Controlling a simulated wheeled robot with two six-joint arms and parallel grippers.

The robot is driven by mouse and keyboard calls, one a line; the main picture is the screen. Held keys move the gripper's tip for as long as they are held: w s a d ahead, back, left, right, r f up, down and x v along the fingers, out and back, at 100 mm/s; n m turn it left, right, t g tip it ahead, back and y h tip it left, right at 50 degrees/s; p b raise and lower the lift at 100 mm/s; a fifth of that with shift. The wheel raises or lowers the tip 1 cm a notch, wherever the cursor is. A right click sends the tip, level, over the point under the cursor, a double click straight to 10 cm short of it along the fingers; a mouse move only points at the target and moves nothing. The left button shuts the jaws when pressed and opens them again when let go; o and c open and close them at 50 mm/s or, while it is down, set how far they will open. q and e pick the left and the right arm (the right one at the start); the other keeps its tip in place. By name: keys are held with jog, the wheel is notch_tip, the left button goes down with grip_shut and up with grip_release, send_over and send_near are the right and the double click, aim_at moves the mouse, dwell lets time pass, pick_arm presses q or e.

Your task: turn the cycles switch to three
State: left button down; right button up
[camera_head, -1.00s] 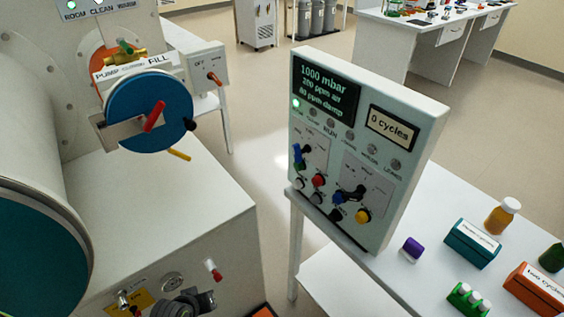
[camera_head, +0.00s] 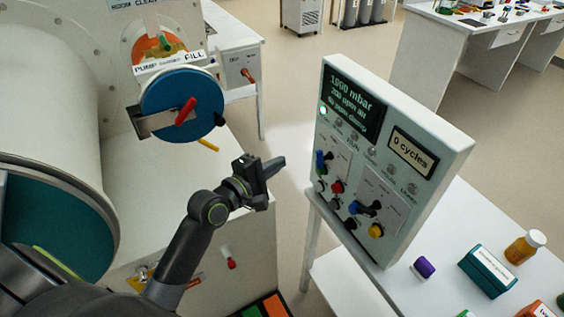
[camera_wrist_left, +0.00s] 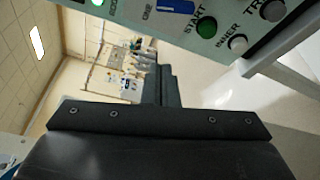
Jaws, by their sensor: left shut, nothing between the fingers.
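The control panel (camera_head: 345,205) stands upright on the white table, its screen showing "0 cycles". A switch with a blue handle (camera_head: 321,160) sits at the left of its face. In the left wrist view a blue handle (camera_wrist_left: 175,5) shows at the top edge, with "ONE" beside it and a green START button (camera_wrist_left: 206,27) nearby. A second dark switch with a blue part (camera_head: 366,208) sits lower on the panel. My left gripper (camera_head: 280,163) is shut and empty, left of the panel and apart from it. Its closed fingers also show in the wrist view (camera_wrist_left: 160,85). My right gripper is out of view.
A blue round disc with a red handle (camera_head: 185,112) is on the glovebox at the left. A purple-capped item (camera_head: 424,267), a teal box (camera_head: 486,272) and an amber bottle (camera_head: 525,247) stand on the table (camera_head: 450,220) right of the panel.

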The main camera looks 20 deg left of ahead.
aim_at(319, 160)
pick_arm(q)
jog(key=r+p+x, duration=0.1)
jog(key=x, duration=0.7)
jog(key=s+d+p, duration=0.2)
jog(key=d, duration=0.1)
jog(key=shift+s+r, duration=0.1)
jog(key=shift+s, duration=0.2)
jog(key=shift+w, duration=0.1)
